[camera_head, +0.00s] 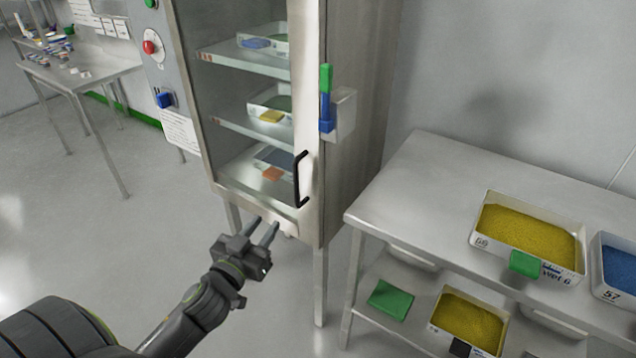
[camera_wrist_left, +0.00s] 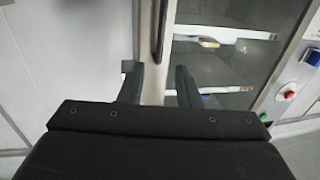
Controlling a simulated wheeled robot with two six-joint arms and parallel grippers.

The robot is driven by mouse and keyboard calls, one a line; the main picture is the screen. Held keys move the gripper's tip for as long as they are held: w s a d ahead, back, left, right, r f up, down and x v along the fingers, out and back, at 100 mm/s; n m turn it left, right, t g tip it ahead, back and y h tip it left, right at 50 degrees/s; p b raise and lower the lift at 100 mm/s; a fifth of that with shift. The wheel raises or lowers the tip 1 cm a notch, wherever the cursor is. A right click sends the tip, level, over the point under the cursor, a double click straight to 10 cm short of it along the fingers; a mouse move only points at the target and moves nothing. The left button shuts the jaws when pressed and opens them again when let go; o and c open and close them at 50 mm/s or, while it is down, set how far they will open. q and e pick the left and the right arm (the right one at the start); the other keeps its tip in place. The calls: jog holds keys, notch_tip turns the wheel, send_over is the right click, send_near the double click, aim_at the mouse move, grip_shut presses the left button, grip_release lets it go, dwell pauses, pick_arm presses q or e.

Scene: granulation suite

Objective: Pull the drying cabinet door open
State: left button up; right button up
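The drying cabinet (camera_head: 350,190) is a tall metal unit on legs. Its glass-fronted door (camera_head: 307,90) looks shut, with trays on shelves behind the glass. A black vertical bar handle (camera_head: 301,178) sits low on the door's right edge. My left gripper (camera_head: 264,227) is in front of the cabinet's lower edge, below and left of the handle in the head view. Its two fingers are apart with nothing between them. In the left wrist view the open fingers (camera_wrist_left: 158,80) point at the door, and the handle (camera_wrist_left: 160,32) shows above the gap, not touched. My right gripper is not in view.
A steel table (camera_head: 420,190) stands right of the cabinet, with trays of yellow and blue granules. A holder (camera_head: 341,115) with a green-and-blue tool is on the cabinet's side. A control panel (camera_head: 152,47) is at left. Floor (camera_head: 110,230) in front is clear.

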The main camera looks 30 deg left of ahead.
aim_at(295, 183)
pick_arm(q)
jog(key=w+p, duration=0.1)
jog(key=w, duration=0.4)
jog(key=w+a+p, duration=0.1)
jog(key=w, duration=0.5)
jog(key=w+a+p, duration=0.1)
jog(key=w, duration=0.5)
jog(key=shift+a, duration=0.1)
grip_shut()
